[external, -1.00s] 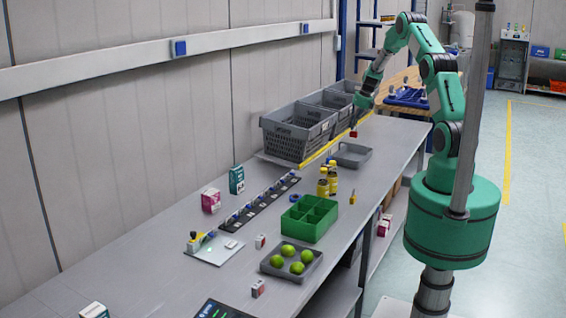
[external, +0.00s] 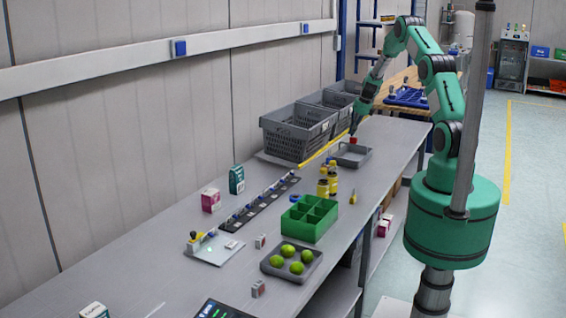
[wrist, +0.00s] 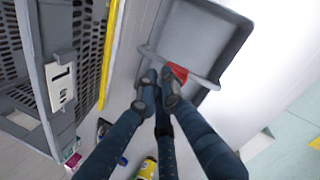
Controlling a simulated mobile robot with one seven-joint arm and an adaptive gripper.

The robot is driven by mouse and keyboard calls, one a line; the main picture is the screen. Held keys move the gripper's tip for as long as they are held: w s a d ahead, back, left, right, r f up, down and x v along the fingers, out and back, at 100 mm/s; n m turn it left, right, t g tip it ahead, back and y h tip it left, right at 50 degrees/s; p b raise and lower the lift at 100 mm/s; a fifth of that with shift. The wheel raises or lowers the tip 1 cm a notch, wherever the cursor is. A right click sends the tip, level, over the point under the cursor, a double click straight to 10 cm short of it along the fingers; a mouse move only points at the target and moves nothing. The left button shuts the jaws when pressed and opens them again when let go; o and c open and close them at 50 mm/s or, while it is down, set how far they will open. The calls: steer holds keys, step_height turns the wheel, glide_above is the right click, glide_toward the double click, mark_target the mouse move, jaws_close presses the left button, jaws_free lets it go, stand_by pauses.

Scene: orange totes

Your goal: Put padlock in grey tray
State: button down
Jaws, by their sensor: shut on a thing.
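The red padlock (external: 354,140) is between the fingertips of my gripper (external: 354,131), which is shut on it. In the wrist view the padlock (wrist: 179,72) shows as a red patch at the fingertips of my gripper (wrist: 161,82), partly hidden by them. An empty grey tray (external: 365,158) lies on the bench under the gripper. In the wrist view the tray (wrist: 205,35) lies just beyond the fingertips, and the padlock appears over its near rim. I cannot tell how high the padlock is above it.
Grey crates (external: 292,142) stand left of the tray along the wall, behind a yellow strip (external: 325,150). Yellow bottles (external: 328,183) and a green divided box (external: 308,218) are nearer the camera. Another grey tray (external: 268,269) holds green limes.

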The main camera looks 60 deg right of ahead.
steer(key=shift+f, duration=0.1)
steer(key=c, duration=1.9)
jaws_free()
steer(key=v, duration=1.2)
steer(key=shift+a, duration=0.1)
